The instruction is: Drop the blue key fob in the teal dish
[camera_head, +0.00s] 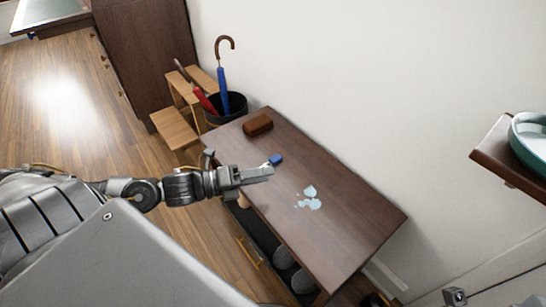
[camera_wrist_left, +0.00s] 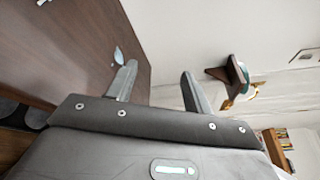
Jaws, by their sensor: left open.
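The blue key fob (camera_head: 276,159) lies on the dark wooden table, just beyond the tips of my left gripper (camera_head: 268,173). I cannot tell whether they touch it. The left gripper is open, with its two fingers apart and nothing between them in the left wrist view (camera_wrist_left: 158,76). I cannot make out the fob in that view. The teal dish (camera_head: 530,146) sits on a wall shelf at the right edge of the head view, partly cut off. It also shows small beyond the fingers in the left wrist view (camera_wrist_left: 243,73). My right gripper is not in view.
The table (camera_head: 345,215) also carries a brown case (camera_head: 258,124) and a light-blue puddle (camera_head: 308,199). A dark bin (camera_head: 237,103) with umbrellas and a wooden step stool (camera_head: 174,129) stand behind its far end. The wooden shelf (camera_head: 492,154) juts from the wall. Bare wall separates it from the table.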

